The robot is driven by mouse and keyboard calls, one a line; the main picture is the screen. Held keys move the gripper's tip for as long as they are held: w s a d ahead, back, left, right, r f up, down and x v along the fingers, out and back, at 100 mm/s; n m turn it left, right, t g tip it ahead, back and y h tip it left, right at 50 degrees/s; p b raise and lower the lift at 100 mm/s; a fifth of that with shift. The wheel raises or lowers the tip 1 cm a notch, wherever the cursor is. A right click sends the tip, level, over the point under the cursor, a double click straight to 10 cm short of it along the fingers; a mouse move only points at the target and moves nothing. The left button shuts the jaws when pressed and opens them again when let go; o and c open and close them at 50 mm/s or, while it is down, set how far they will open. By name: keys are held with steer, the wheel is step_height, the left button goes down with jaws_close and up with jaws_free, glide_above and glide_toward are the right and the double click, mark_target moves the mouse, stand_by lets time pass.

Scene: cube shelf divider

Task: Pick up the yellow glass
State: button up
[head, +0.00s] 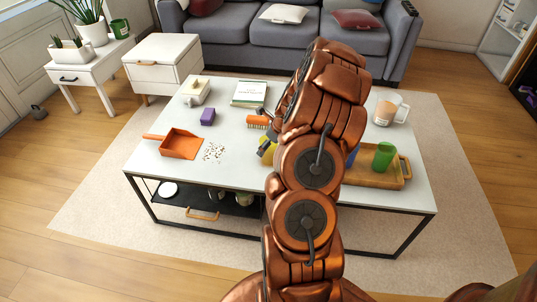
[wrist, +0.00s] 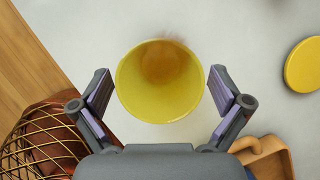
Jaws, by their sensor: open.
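The yellow glass (wrist: 160,105) shows in the wrist view from above, its round mouth facing the camera. In the head view a small yellow part (head: 267,148) shows beside my arm, which hides the rest. My gripper (wrist: 160,92) is open, with one finger on each side of the glass. A gap shows between the glass and each finger, so it is not gripped. In the head view my arm covers most of the gripper.
A wooden tray (head: 370,181) holds a green glass (head: 383,157) at right; its handle (wrist: 268,153) is near my right finger. A gold wire basket (wrist: 38,140) is left of the gripper. An orange dustpan (head: 181,144) and crumbs lie on the white table (head: 225,183).

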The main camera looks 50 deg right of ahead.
steer(key=shift+w+f, duration=0.15)
steer(key=shift+f, duration=0.25)
steer(key=shift+c, duration=0.4)
steer(key=shift+r, duration=0.1)
steer(key=c, duration=1.4)
